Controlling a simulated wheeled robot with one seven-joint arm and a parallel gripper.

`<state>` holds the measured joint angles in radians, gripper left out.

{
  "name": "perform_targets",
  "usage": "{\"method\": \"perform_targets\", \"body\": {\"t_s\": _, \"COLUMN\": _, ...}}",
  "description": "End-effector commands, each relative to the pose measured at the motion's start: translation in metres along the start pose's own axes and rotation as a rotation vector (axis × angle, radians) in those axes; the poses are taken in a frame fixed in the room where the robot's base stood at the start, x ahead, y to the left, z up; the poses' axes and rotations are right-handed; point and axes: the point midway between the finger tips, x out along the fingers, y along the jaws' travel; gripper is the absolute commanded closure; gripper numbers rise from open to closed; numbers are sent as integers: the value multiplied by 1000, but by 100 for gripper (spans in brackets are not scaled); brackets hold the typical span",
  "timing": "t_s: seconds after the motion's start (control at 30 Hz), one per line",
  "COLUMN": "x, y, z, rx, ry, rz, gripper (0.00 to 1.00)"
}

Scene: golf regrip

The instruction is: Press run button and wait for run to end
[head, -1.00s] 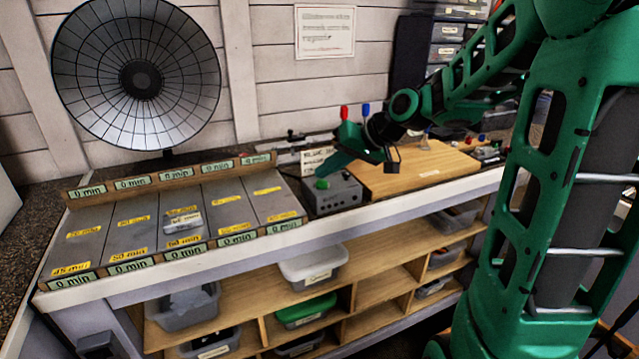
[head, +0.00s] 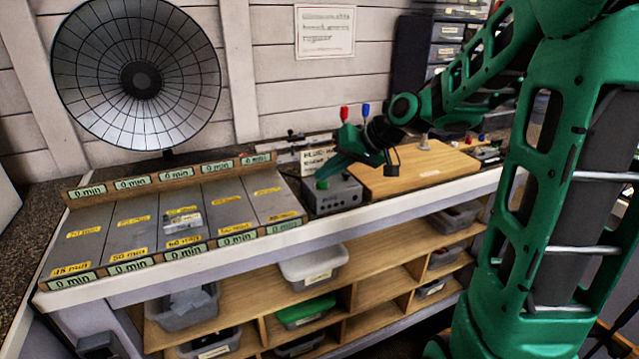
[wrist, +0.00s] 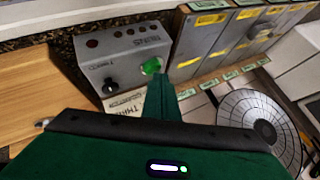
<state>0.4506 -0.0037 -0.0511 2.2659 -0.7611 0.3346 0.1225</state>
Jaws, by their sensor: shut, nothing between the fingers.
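The grey control box (head: 338,195) sits on the bench between the row of grey panels and the wooden board. In the wrist view the box (wrist: 112,62) shows a green button (wrist: 152,66), a black knob (wrist: 109,87) and a dark red round part (wrist: 92,43). The green button also shows in the head view (head: 321,184). My gripper (head: 324,176) is shut and empty, pointing down with its tip right at the green button. In the wrist view the fingertip (wrist: 160,78) overlaps the button's lower edge; I cannot tell whether it touches or presses it.
Grey panels (head: 170,222) with yellow minute labels and green "0 min" strips lie left of the box. A large round dish (head: 175,75) stands behind them. A wooden board (head: 410,172) lies to the right. Shelves with bins (head: 313,264) are below.

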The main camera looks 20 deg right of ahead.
Motion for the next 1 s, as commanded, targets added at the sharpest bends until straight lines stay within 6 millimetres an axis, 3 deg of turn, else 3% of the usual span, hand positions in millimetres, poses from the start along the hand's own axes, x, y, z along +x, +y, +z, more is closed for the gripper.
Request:
{"method": "perform_targets", "body": {"t_s": 0.7, "x": 3, "y": 2, "z": 3, "rx": 1, "ry": -1, "rz": 0, "gripper": 100}}
{"method": "perform_targets", "body": {"t_s": 1.0, "x": -4, "y": -3, "z": -3, "rx": 0, "ry": 1, "rz": 0, "gripper": 100}}
